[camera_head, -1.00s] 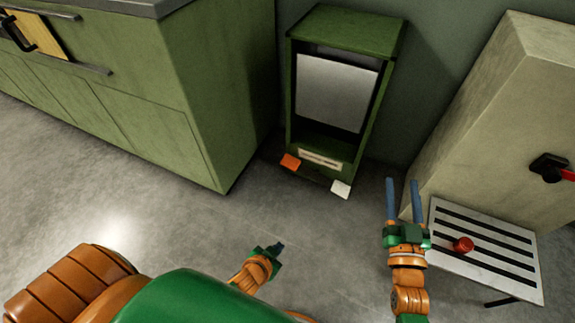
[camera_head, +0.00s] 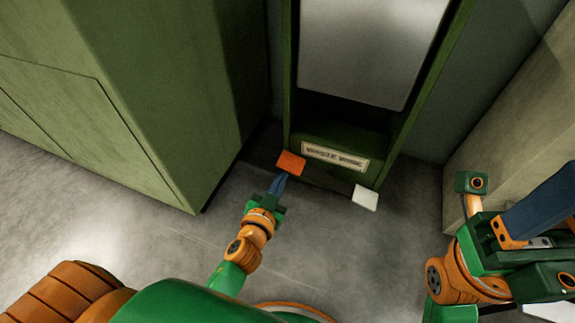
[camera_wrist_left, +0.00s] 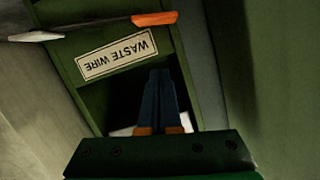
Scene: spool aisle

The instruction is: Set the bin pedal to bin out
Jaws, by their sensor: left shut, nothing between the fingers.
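The waste wire bin unit (camera_head: 440,90) is a tall green cabinet with a pale front panel and a "WASTE WIRE" label (camera_head: 335,157). At its foot are an orange pedal (camera_head: 291,162) on the left and a white pedal (camera_head: 365,197) on the right. My left gripper (camera_head: 283,178) is shut and empty, its tips right by the orange pedal; I cannot tell if they touch. The left wrist view also shows the orange pedal (camera_wrist_left: 154,19), the white pedal (camera_wrist_left: 37,36) and the shut fingers (camera_wrist_left: 160,73). My right gripper (camera_head: 540,212) is at the right, its finger gap unclear.
A green counter cabinet (camera_head: 130,90) stands to the left of the bin unit. A pale beige cabinet (camera_head: 520,115) stands on the right. Grey floor (camera_head: 130,205) in front of the bin unit is clear.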

